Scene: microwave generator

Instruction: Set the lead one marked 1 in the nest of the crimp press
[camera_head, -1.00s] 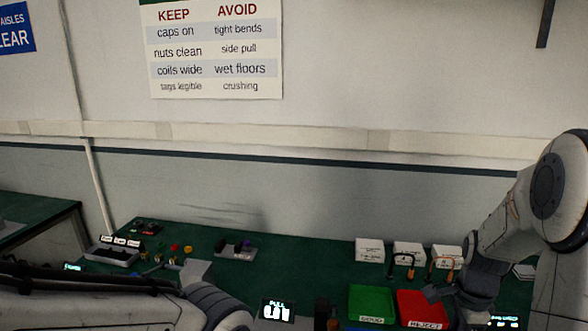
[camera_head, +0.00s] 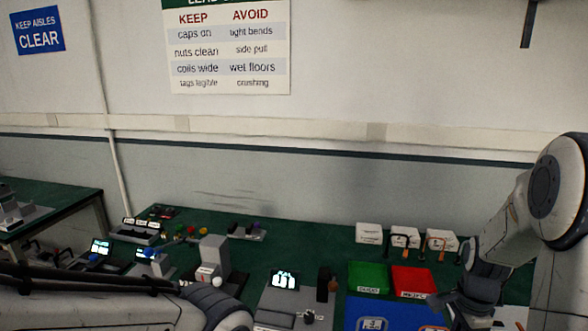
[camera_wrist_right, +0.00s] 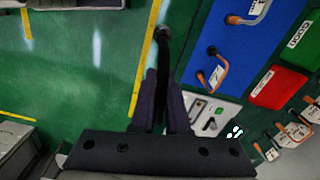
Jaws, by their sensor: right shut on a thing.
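My right gripper (camera_wrist_right: 160,92) is shut on a dark, curved lead (camera_wrist_right: 165,55) in the right wrist view. Its black end points away from the fingers, and no number is readable on it. In the head view my right gripper (camera_head: 465,305) is low at the right, and the lead is hard to make out there. A grey upright machine (camera_head: 213,258) stands left of centre, partly behind my left arm; I cannot tell whether it is the crimp press, and no nest is clear. My left gripper is out of view below the picture.
A blue mat (camera_wrist_right: 228,45) holds tagged leads with orange ends. Green (camera_head: 368,276) and red (camera_head: 413,280) trays lie behind it, with white boxes (camera_head: 405,236) at the back. A grey unit with a lit display (camera_head: 285,280) stands at centre.

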